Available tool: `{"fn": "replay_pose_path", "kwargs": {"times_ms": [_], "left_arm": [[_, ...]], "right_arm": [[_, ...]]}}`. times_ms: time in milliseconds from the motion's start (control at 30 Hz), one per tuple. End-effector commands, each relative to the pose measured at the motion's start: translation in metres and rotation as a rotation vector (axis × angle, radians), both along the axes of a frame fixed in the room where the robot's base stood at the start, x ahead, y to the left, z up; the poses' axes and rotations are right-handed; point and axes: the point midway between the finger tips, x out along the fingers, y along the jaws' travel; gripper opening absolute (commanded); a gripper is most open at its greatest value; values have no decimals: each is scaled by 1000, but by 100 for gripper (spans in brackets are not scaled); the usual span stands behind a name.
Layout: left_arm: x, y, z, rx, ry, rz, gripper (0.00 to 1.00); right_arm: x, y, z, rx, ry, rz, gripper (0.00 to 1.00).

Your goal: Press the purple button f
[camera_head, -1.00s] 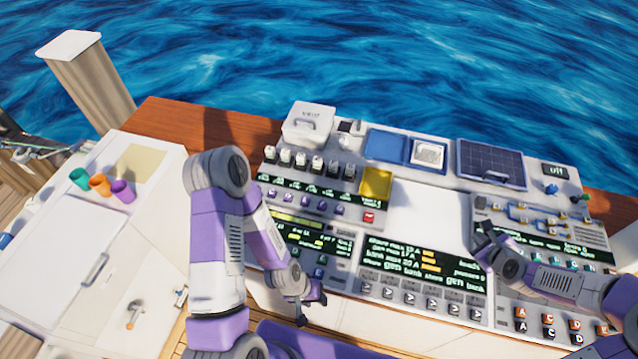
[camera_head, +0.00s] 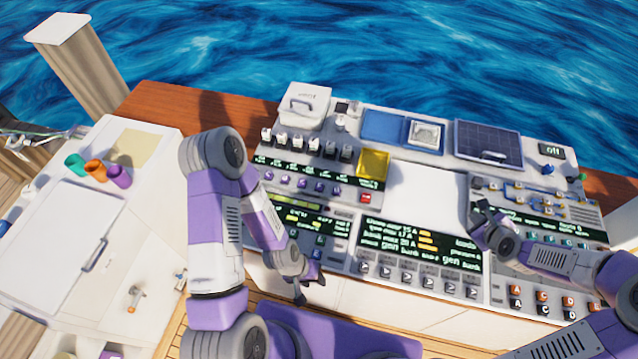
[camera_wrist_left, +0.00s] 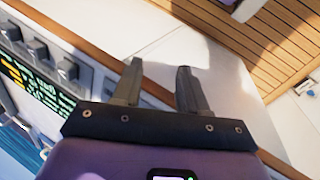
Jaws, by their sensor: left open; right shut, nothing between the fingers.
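A row of small purple buttons (camera_head: 302,184) sits on the left part of the console, below a dark strip with green text. Their letters are too small to read, so I cannot tell which is f. My left gripper (camera_head: 312,290) is open and empty, low in front of the console's front edge, below and apart from the purple row. Its two spread fingers (camera_wrist_left: 160,78) show in the left wrist view with nothing between them. My right gripper (camera_head: 480,212) is shut and empty, over the right side of the console near the switch diagram panel.
Dark-lettered switches (camera_head: 415,278) line the console's front. Above the purple row stand several knobs (camera_head: 305,145), a white box (camera_head: 305,105) and a yellow square (camera_head: 373,164). Orange and black buttons (camera_head: 543,300) lie at right. A white cabinet with coloured cups (camera_head: 97,170) stands left.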

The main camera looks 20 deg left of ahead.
Motion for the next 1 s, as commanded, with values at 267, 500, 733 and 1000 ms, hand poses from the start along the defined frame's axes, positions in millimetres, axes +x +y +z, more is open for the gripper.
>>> {"fn": "replay_pose_path", "kwargs": {"times_ms": [267, 500, 733, 1000], "left_arm": [[0, 0, 0, 0, 0, 0, 36], [0, 0, 0, 0, 0, 0, 0], [0, 0, 0, 0, 0, 0, 0], [0, 0, 0, 0, 0, 0, 0]], "right_arm": [[0, 0, 0, 0, 0, 0, 0], [0, 0, 0, 0, 0, 0, 0], [0, 0, 0, 0, 0, 0, 0], [0, 0, 0, 0, 0, 0, 0]]}}
